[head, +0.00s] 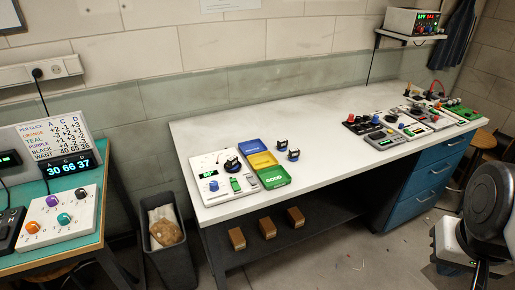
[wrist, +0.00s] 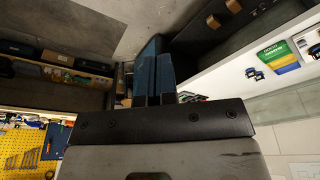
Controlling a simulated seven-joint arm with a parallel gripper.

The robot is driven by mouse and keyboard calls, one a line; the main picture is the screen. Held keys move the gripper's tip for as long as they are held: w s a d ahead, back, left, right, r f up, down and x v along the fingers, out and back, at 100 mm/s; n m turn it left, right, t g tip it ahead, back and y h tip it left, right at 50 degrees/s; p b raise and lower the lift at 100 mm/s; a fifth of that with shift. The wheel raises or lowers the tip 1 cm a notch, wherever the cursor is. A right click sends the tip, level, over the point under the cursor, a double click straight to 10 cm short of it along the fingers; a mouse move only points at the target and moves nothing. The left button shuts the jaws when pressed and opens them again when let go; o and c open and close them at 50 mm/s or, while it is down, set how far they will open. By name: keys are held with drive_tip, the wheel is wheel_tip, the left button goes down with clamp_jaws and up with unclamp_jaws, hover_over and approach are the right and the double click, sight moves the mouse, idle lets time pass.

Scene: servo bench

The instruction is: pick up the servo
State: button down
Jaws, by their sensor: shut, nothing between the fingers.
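Two small dark servos stand on the white bench just right of the three-colour tray in the head view, one behind (head: 281,145) and one in front (head: 293,155). They also show, small, at the right of the wrist view (wrist: 254,73). A similar dark part (head: 232,165) sits on the white test panel (head: 211,192) left of the tray. My gripper (wrist: 153,45) shows only in the wrist view; its two dark blue fingers are together and empty, well away from the servos. The pictures do not show which servo is meant.
The tray (head: 277,182) has blue, yellow and green sections. Several devices with knobs (head: 385,139) fill the bench's right end; the bench middle (head: 320,120) is clear. Brown blocks (head: 267,228) lie on the shelf below. A teal table (head: 92,236) stands at left, beside a grey bin (head: 170,255).

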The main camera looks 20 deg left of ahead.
drive_tip(key=c, duration=1.8)
unclamp_jaws()
drive_tip(key=shift+c, duration=0.2)
drive_tip(key=o, duration=1.3)
drive_tip(key=shift+w, duration=0.1)
